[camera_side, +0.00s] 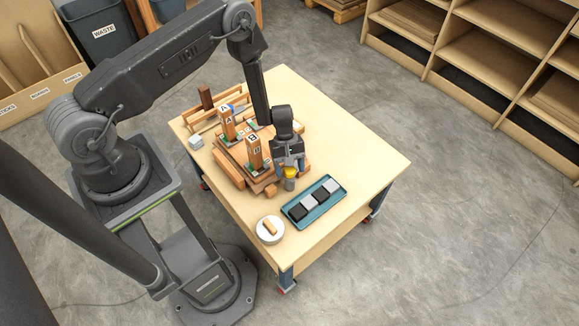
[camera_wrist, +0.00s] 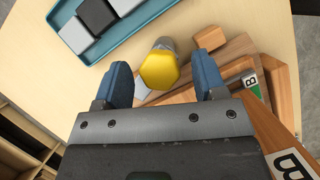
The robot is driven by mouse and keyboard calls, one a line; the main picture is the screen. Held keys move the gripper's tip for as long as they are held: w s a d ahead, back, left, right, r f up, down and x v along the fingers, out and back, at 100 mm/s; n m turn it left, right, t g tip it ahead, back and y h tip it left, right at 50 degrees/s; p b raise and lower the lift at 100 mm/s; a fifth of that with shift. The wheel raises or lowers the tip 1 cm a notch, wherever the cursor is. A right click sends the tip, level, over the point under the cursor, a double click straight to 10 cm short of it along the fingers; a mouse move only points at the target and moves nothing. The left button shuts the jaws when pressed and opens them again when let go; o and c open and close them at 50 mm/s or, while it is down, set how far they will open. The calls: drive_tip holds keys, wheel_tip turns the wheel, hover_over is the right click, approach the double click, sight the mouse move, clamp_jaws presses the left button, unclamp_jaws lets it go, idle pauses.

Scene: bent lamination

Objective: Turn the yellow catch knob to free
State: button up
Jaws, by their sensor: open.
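The yellow catch knob (camera_side: 290,172) sits on top of a short grey post (camera_side: 289,184) at the front right of the wooden jig. In the wrist view the yellow knob (camera_wrist: 159,70) has flat sides and lies between my two blue fingers. My gripper (camera_wrist: 163,80) is open, with a gap showing on both sides of the knob. In the side view my gripper (camera_side: 290,166) points down over the knob and partly hides it. I cannot tell from these views which setting the knob is turned to.
A teal tray (camera_side: 325,208) with black and grey blocks lies beside the knob. A round white dish (camera_side: 262,236) holds a small wooden piece. Wooden posts marked A (camera_side: 227,122) and B (camera_side: 254,151) stand on the jig. The table's right part (camera_side: 365,150) is clear.

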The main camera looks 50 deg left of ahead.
drive_tip(key=c, duration=0.9)
drive_tip(key=shift+w+m+g+y, duration=0.15)
drive_tip(key=shift+m+g, duration=0.25)
drive_tip(key=shift+m, duration=0.75)
drive_tip(key=shift+s+m+g+y, duration=0.1)
drive_tip(key=shift+m+g+y, duration=0.25)
drive_tip(key=shift+m, duration=0.8)
drive_tip(key=o, duration=0.9)
drive_tip(key=v, duration=1.4)
